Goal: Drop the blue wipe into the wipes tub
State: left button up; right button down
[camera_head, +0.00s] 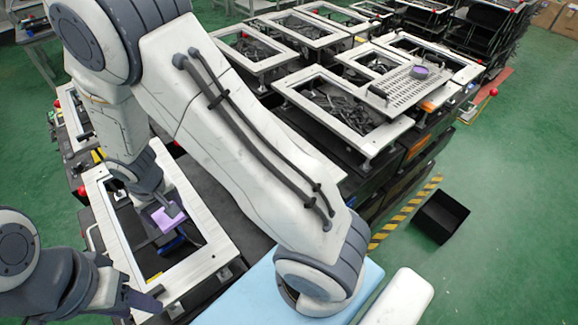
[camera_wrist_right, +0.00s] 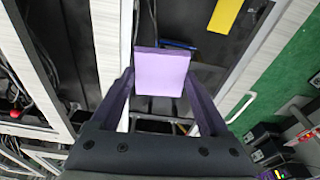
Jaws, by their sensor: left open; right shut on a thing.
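My right gripper (camera_head: 163,206) is shut on a flat lilac square (camera_head: 168,220), which hangs over the opening of a pale frame fixture at left. In the right wrist view the lilac square (camera_wrist_right: 161,72) sits between the purple fingers (camera_wrist_right: 160,88). A small dark blue thing (camera_head: 172,244) lies below it, partly hidden; I cannot tell if it is a wipe. My left gripper (camera_head: 146,298) is open and empty at the lower left, beside the frame's near edge. A black open box (camera_head: 440,216) stands on the floor at right; I cannot tell if it is the wipes tub.
The pale frame (camera_head: 205,215) surrounds a dark opening with cables. More frame fixtures (camera_head: 330,108) stand behind, one bearing a perforated plate (camera_head: 403,92) with a small purple disc (camera_head: 419,72). My right arm covers the middle. Green floor at right is mostly clear.

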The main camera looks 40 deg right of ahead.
aim_at(440, 222)
jog(key=z, duration=2.85)
